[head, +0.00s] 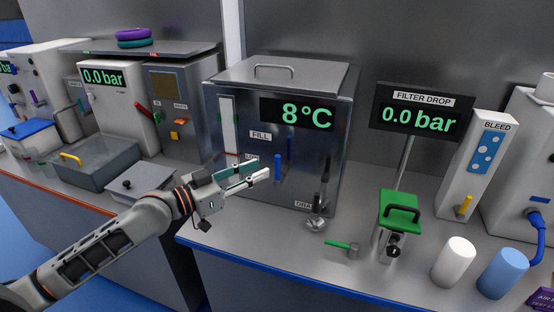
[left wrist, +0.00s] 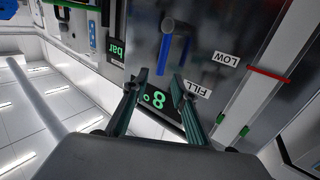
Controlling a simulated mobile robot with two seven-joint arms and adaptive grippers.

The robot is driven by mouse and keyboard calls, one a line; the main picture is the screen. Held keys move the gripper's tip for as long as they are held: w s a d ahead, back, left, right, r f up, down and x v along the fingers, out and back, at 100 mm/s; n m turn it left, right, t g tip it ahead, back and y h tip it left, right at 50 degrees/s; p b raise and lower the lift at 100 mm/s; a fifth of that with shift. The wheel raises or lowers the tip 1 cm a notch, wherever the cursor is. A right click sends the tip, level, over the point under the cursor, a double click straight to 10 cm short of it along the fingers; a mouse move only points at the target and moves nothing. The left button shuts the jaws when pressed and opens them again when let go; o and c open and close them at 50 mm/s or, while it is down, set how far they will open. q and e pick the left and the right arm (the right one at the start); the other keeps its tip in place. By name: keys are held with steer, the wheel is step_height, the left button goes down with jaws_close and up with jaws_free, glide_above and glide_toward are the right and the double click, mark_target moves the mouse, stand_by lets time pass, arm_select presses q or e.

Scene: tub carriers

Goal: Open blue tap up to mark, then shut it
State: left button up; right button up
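The blue tap (head: 277,168) is an upright blue lever on the front of a steel tank (head: 250,185), right of the FILL label (head: 261,135). In the left wrist view the blue lever (left wrist: 163,52) lies just beyond my fingertips. A pale sight glass (head: 227,122) with a red mark (head: 231,154) runs down the tank's left side; the red mark (left wrist: 269,75) also shows in the left wrist view. The liquid level is unclear. My left gripper (head: 262,170) is open and empty, in front of the tank, left of the lever, apart from it. My right gripper is out of view.
A green-handled part (head: 345,245), a green-topped filter unit (head: 400,207), a white cup (head: 454,262) and a blue cup (head: 503,273) stand to the right.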

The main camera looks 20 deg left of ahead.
arm_select(q)
glide_above(277, 179)
steer(key=shift+w+r+p, duration=0.1)
steer(key=shift+w+p, duration=0.35)
steer(key=shift+c, duration=0.4)
steer(key=shift+a, duration=0.1)
jaws_close()
